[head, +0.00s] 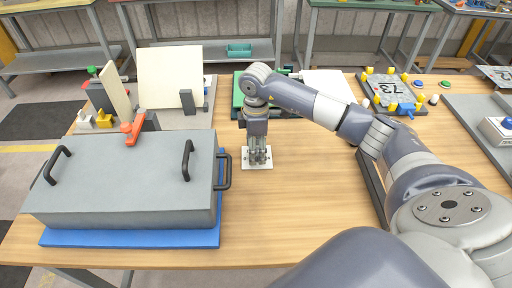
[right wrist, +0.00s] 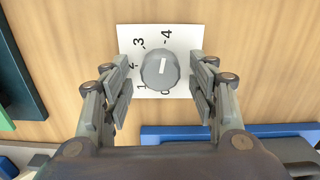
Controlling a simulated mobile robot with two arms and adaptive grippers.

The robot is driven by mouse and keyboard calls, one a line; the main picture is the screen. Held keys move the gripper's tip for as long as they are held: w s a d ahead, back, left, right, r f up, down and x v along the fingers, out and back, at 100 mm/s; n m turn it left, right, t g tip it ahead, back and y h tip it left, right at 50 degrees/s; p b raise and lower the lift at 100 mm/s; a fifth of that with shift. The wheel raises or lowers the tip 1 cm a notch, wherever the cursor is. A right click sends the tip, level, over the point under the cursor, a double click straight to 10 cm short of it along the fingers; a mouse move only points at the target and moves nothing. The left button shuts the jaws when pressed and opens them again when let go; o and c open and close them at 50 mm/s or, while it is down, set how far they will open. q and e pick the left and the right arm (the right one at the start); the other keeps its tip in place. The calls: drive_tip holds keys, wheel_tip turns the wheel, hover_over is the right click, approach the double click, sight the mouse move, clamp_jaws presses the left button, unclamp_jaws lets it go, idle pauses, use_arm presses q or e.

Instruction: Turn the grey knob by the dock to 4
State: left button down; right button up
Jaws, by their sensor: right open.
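The grey knob (right wrist: 160,71) sits on a white dial plate (right wrist: 190,40) printed with the numbers 0 to 4. Its white pointer line points up in the right wrist view, roughly toward the 4. My right gripper (right wrist: 163,82) is open, with one finger on each side of the knob and visible gaps between. In the head view my right gripper (head: 257,158) points straight down over the white dial plate (head: 246,165) and mostly hides the knob. My left gripper is not in view.
A large grey box with black handles (head: 130,185) on a blue base (head: 130,237) stands just left of the dial. Behind are a green block (head: 238,95), cream panels (head: 170,78) and a fixture with yellow pegs (head: 392,92). The table in front is clear.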

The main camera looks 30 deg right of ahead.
drive_tip(key=shift+r, duration=0.1)
wheel_tip(320, 180, up, 12)
idle(0.4)
idle(0.4)
